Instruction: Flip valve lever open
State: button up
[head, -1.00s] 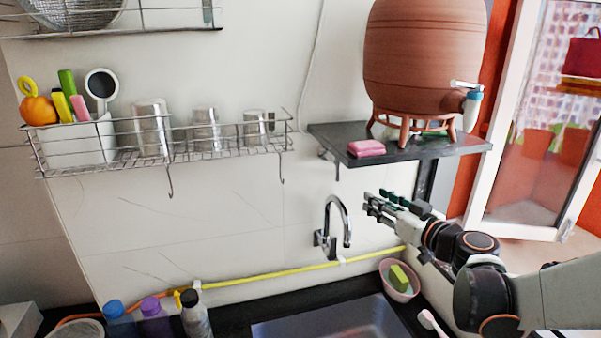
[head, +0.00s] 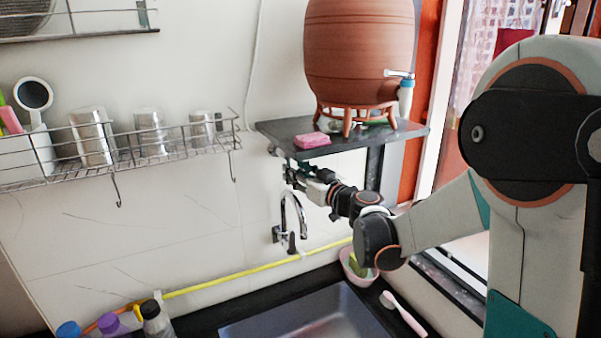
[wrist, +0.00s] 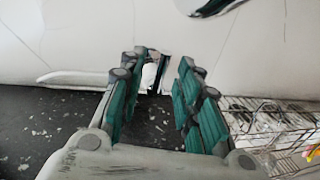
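The brown clay waterpot (head: 360,50) stands on a reddish stand on the dark wall shelf (head: 290,132). Its tap (head: 405,98) is at the pot's lower right, with a light metallic valve lever (head: 399,74) on top, lying roughly level and pointing left. My gripper (head: 298,176) is below the shelf, near its left part, well to the left of and lower than the tap. In the wrist view my gripper (wrist: 163,70) has its teal-padded fingers apart, with nothing held. The tap and lever do not show in the wrist view.
A pink sponge (head: 311,140) lies on the shelf above my gripper. A curved chrome faucet (head: 292,212) is just below it. A wire rack (head: 120,150) with metal cups is at left; it also shows in the wrist view (wrist: 265,120). The sink (head: 310,318) is below.

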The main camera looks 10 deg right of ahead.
jog(key=shift+w+a, duration=0.25)
jog(key=shift+w, duration=0.4)
jog(key=shift+s+d, duration=0.1)
grip_shut()
